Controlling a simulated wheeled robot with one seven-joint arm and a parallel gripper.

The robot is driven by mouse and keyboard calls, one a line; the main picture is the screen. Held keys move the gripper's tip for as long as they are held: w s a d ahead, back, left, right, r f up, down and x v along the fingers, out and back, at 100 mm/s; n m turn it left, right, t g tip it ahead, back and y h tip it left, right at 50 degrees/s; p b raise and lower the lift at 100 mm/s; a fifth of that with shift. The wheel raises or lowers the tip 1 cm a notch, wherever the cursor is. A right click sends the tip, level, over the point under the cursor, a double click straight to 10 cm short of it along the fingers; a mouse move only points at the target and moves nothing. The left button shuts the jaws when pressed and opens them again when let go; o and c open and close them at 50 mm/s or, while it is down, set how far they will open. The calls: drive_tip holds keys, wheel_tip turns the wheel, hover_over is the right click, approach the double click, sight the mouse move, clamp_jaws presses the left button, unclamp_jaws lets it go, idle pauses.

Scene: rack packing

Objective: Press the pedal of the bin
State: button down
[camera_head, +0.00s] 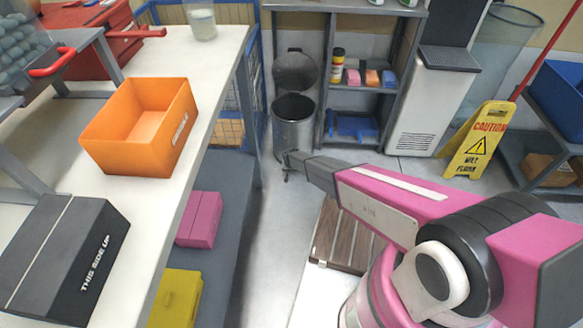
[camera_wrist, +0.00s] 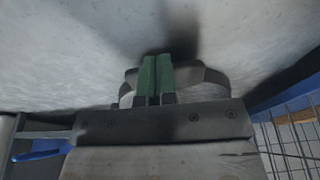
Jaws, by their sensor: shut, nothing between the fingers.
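The bin (camera_head: 292,136) is a grey metal cylinder on the floor beside the shelf unit. Its dark lid (camera_head: 295,70) stands raised, and the dark opening shows. My gripper (camera_head: 287,174) is low, at the front foot of the bin, pointing down toward the floor. The pedal cannot be made out in the head view; my arm and gripper cover that area. In the wrist view, the green-padded fingers (camera_wrist: 157,80) are together with nothing between them, close to the pale floor. A curved grey band shows behind them; I cannot tell whether it is the pedal.
A shelf unit (camera_head: 325,98) with small goods stands right of the bin. A white-topped table (camera_head: 215,62) with an orange box (camera_head: 143,126) is on the left. A yellow caution sign (camera_head: 480,140) stands at the right. A wooden pallet (camera_head: 340,237) lies under my arm.

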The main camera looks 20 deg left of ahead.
drive_tip(key=v, duration=1)
drive_tip(key=shift+r, duration=0.25)
drive_tip(key=shift+s+d, duration=0.1)
drive_tip(key=d+r+m+g, duration=0.1)
drive_tip(key=d+r, duration=2)
drive_tip(key=d, duration=0.3)
drive_tip(key=s+d+r+m+g, duration=0.1)
drive_tip(key=s+d+r, duration=0.6)
drive_tip(key=d+r, duration=0.3)
drive_tip(key=s+d+r, duration=0.8)
drive_tip(key=d+r, duration=0.2)
drive_tip(key=d, duration=0.5)
drive_tip(key=shift+r+m+g+h, duration=0.25)
drive_tip(key=shift+m+g+h, duration=0.05)
drive_tip(key=shift+m+g, duration=0.1)
drive_tip(key=shift+s, duration=0.1)
